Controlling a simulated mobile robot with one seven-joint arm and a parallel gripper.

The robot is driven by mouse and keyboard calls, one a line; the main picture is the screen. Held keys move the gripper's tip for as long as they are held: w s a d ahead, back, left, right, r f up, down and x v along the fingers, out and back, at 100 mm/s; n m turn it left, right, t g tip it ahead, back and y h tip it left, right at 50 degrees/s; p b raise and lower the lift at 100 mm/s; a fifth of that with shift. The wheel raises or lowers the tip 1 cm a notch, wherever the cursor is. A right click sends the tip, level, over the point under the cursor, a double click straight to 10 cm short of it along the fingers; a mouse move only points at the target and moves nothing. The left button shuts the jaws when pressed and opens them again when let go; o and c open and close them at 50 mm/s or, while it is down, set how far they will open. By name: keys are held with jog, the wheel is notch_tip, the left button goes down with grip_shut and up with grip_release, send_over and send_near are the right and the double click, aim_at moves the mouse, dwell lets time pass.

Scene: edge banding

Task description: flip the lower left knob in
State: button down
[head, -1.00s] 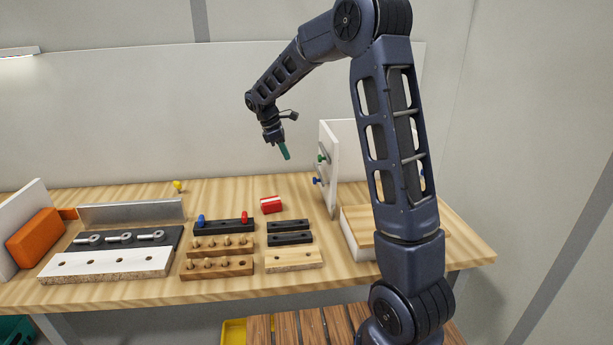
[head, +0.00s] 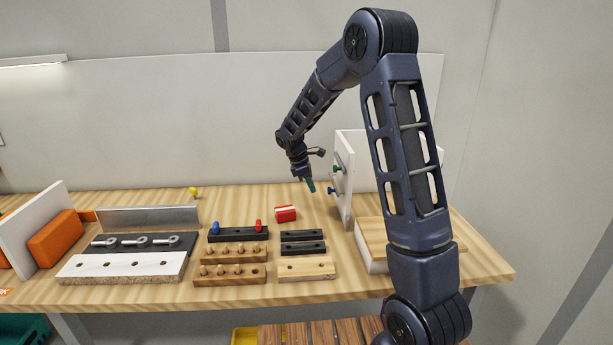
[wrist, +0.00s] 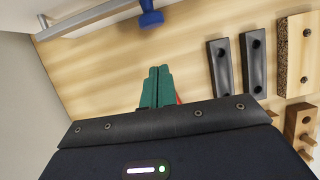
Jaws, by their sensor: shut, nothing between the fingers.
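A white upright panel (head: 345,198) stands on the bench and carries knobs on its left face. A green knob (head: 338,168) sits higher and a blue knob (head: 332,190) sits lower. The blue knob also shows at the top of the wrist view (wrist: 151,14), beyond the fingertips. My gripper (head: 312,186) has green fingers, closed together and empty. It hangs above the bench just left of the blue knob, apart from it. In the wrist view the closed fingers (wrist: 156,86) point up toward the knob. Whether the knob is in or out cannot be told.
Dark blocks (head: 303,248) and wooden peg blocks (head: 229,271) lie in front. A wood-topped box (head: 383,240) stands right of the panel. Bench between red block and panel is clear.

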jog(key=shift+s+d, duration=0.1)
jog(key=shift+d, duration=1.85)
jog(key=shift+d, duration=1.25)
jog(key=a+r, duration=0.8)
jog(key=r, duration=0.1)
jog(key=shift+w+r, duration=0.25)
jog(key=shift+r, duration=0.05)
